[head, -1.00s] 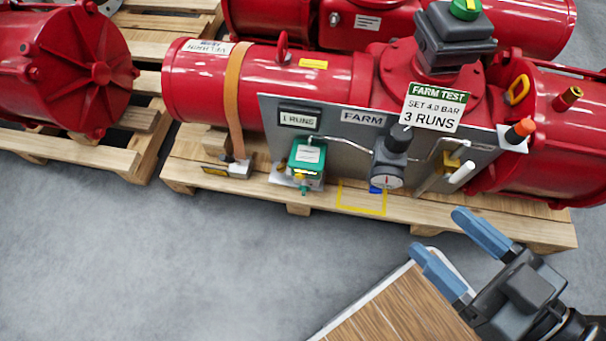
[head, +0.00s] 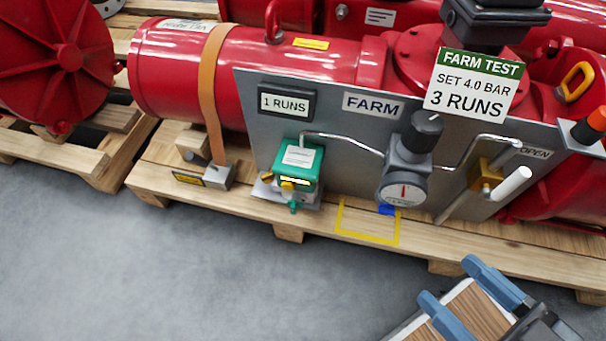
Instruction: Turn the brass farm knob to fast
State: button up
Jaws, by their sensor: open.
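A grey panel marked FARM (head: 373,105) stands on the pallet against a red actuator (head: 300,75). A green box (head: 297,170) sits at the panel's lower left, with a small brass-coloured knob (head: 266,177) at its left side and a yellow part on its front. Any "fast" marking is too small to read. A brass block (head: 485,175) with a white handle is at the panel's right. My gripper (head: 448,280) is at the lower right, open and empty, its two blue fingers apart. It is in front of the pallet, well away from the green box.
A dark regulator with a gauge (head: 403,188) stands mid-panel. A FARM TEST sign (head: 474,84) reads SET 4.0 BAR, 3 RUNS. The counter (head: 286,103) shows 1 RUNS. A wooden-topped surface (head: 470,312) lies beneath my gripper. The grey floor at lower left is clear.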

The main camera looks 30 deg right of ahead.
aim_at(268, 177)
jog(key=i+j+u, duration=0.15)
jog(key=i+j, duration=0.15)
jog(key=j, duration=0.2)
jog(key=i+j+u, duration=0.15)
jog(key=i+j, duration=0.2)
